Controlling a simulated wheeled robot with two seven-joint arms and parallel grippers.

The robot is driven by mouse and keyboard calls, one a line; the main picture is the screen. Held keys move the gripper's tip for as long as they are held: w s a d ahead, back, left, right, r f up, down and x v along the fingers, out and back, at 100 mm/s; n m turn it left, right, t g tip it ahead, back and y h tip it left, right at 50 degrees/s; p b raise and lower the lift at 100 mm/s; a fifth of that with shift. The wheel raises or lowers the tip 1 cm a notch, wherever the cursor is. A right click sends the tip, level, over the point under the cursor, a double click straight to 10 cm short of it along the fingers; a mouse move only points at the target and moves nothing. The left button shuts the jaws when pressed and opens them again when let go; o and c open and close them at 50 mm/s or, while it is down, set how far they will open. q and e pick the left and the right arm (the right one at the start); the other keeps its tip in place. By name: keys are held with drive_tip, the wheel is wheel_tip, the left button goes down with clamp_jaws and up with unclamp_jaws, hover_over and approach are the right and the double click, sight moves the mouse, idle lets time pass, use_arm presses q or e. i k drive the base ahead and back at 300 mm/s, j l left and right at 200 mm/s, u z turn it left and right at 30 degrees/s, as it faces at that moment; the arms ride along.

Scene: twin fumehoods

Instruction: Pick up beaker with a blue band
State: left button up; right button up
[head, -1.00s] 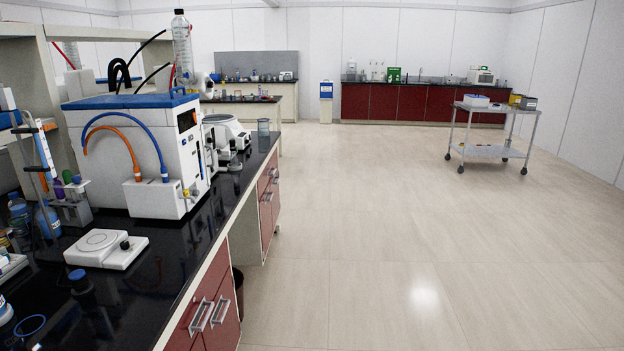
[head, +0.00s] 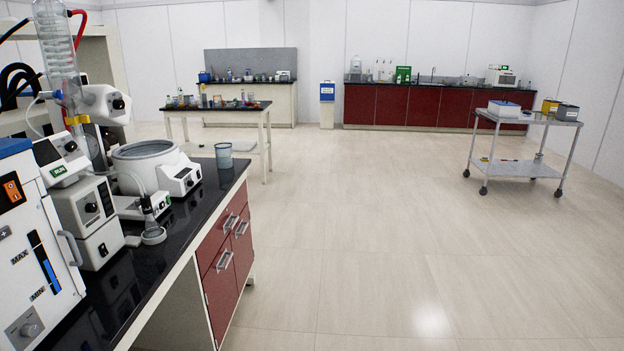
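A small beaker-like vessel (head: 224,157) stands upright near the far end of the black bench at left. It looks grey-blue with a darker rim; it is too small to tell whether it bears a blue band. Small glassware (head: 205,101) stands on a table farther back, too small to tell apart. Neither of my grippers is in the head view.
The black benchtop (head: 215,192) with red drawers (head: 222,258) runs along the left. A rotary evaporator bath (head: 146,160) and a white-blue unit (head: 32,260) crowd it. A steel cart (head: 520,165) stands at right. The floor (head: 400,230) between is clear.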

sight(224, 150)
drive_tip(key=i, duration=2.15)
drive_tip(key=i+u, duration=0.3)
drive_tip(key=i, duration=0.2)
drive_tip(key=i+l+u, duration=0.25)
drive_tip(key=i, duration=0.25)
drive_tip(key=i+j+u, duration=0.2)
drive_tip(key=u, duration=0.25)
drive_tip(key=i+u, duration=0.85)
drive_tip(key=k, duration=0.1)
